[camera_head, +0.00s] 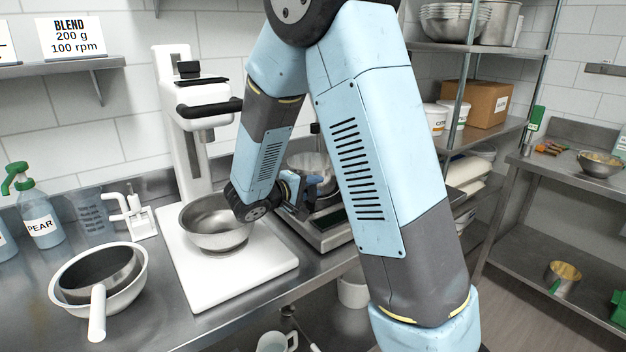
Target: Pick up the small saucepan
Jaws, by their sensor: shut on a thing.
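The small saucepan (306,161) is a metal pot behind my arm, over or on a dark-topped appliance (329,236) at the back of the counter. Only part of its side and rim shows. My gripper (312,186) is at the near side of this saucepan, shut on it, probably at its handle. The fingertips are small in view, and the arm hides the saucepan's right side. I cannot tell whether the saucepan rests on the appliance or hangs just above it.
A white stand mixer (190,90) holds a metal bowl (215,225) just left of my wrist. A white-handled pan (98,312) with a dark bowl inside, a jug (95,210) and a spray bottle (40,220) stand left. Shelves (478,135) stand behind right.

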